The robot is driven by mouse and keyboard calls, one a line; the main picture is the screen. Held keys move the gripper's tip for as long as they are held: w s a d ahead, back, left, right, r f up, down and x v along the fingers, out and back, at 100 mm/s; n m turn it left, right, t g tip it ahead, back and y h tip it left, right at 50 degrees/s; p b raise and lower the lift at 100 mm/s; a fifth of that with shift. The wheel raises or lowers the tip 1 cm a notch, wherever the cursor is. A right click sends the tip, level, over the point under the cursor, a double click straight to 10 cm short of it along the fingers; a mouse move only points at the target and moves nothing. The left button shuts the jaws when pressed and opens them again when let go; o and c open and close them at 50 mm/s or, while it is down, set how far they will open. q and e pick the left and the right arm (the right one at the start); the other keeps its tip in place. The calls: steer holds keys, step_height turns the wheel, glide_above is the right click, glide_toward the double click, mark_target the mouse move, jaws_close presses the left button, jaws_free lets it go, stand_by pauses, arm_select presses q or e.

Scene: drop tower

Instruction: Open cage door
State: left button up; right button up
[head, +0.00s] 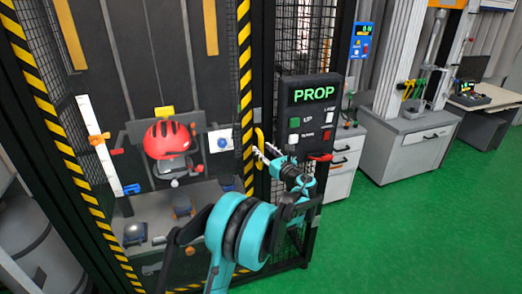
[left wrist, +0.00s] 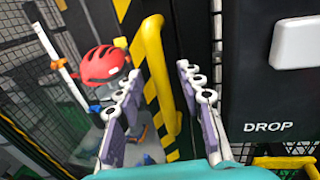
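The cage has a black frame with yellow-and-black striped edges (head: 246,70). A yellow vertical door handle (head: 259,139) stands on it at the right, beside the black control panel. My left gripper (head: 262,153) is at the handle's lower part in the head view. In the left wrist view, the gripper (left wrist: 160,75) is open, its two fingers apart. The yellow handle (left wrist: 158,85) shows between and beyond the fingers; I cannot tell whether they touch it. Whether the door is latched cannot be seen. My right gripper is not in view.
The control panel (head: 308,95) with buttons stands right of the gripper, close to it in the wrist view. A red helmet (head: 168,138) sits inside the cage. Grey cabinets (head: 407,148) stand at the right. Green floor (head: 400,230) is clear at lower right.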

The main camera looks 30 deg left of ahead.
arm_select(q)
steer(key=shift+x, duration=1.15)
jaws_close()
steer(key=shift+d, duration=0.15)
